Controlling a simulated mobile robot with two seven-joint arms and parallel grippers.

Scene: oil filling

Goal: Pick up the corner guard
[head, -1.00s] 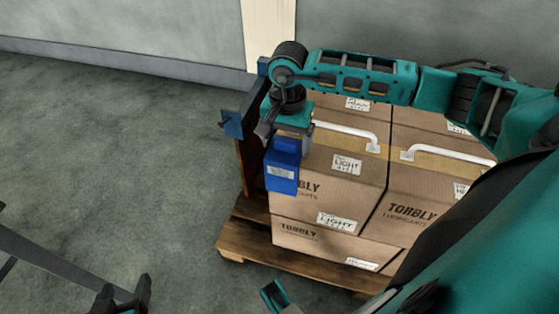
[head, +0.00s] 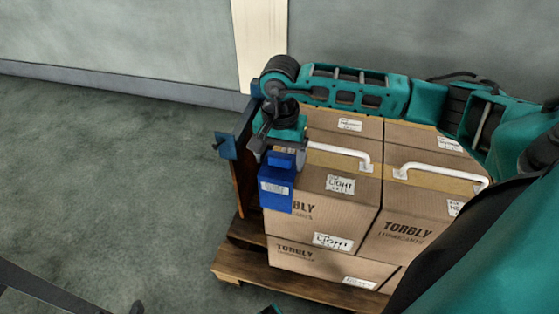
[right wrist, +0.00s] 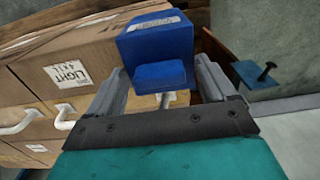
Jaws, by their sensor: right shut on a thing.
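The corner guard (head: 277,188) is a blue block with a white label and a raised tab on top. It is at the left front upper corner of the stacked cartons in the head view. My right gripper (head: 283,158) is shut on its tab from above. In the right wrist view the tab of the corner guard (right wrist: 155,45) sits between the fingers of my right gripper (right wrist: 163,82). I cannot tell whether the guard touches the carton. My left gripper cannot be made out.
A brown upright panel with a blue bracket (head: 227,146) stands at the left of the stack. A wall runs behind. The floor (head: 110,170) to the left is clear.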

